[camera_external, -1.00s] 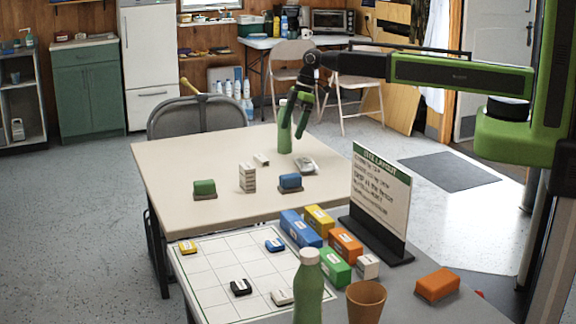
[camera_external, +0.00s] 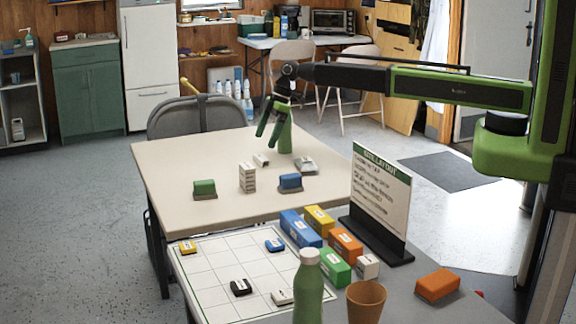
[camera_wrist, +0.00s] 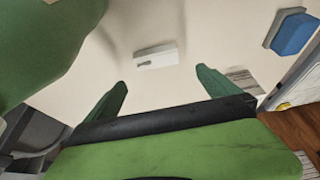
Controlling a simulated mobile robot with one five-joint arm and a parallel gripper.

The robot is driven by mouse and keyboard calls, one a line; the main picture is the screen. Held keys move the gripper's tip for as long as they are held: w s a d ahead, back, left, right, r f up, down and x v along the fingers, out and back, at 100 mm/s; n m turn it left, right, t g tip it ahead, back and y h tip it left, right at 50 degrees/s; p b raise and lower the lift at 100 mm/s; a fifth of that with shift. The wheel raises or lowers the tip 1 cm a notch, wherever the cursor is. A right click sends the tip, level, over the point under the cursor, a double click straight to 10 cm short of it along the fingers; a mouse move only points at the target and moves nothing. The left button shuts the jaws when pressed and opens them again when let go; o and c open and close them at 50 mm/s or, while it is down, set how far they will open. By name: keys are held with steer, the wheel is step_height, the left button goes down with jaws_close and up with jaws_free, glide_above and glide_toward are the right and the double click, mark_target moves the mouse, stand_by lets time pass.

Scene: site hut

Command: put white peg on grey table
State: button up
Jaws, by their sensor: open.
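A small white peg (camera_external: 261,160) lies on the beige table, near its middle. In the wrist view the white peg (camera_wrist: 155,56) lies flat, with a dark mark on it, just beyond the gap between my fingers. My gripper (camera_external: 268,138) is open and empty, pointing down above the beige table beside the green bottle. Its two green fingers (camera_wrist: 161,80) stand apart in the wrist view. The grey table (camera_external: 415,300) is in the foreground and carries a white grid board (camera_external: 222,262).
A green bottle (camera_external: 285,138) stands close to my gripper. A white stack (camera_external: 247,178), a green block (camera_external: 204,188), a blue block (camera_external: 290,182) and a pale grey object (camera_external: 306,166) are also on the beige table (camera_external: 180,155). A sign (camera_external: 380,200) and coloured blocks crowd the grey table.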

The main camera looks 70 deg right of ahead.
mark_target(259, 158)
steer(key=shift+b+x, duration=0.4)
steer(key=shift+x, duration=0.8)
steer(key=b+x, duration=0.5)
steer(key=shift+d+f, duration=0.25)
steer(key=shift+f, duration=0.05)
steer(key=shift+r, duration=0.25)
steer(key=c, duration=1.5)
step_height(259, 158, up, 10)
steer(key=p, duration=1)
steer(key=shift+p, duration=0.3)
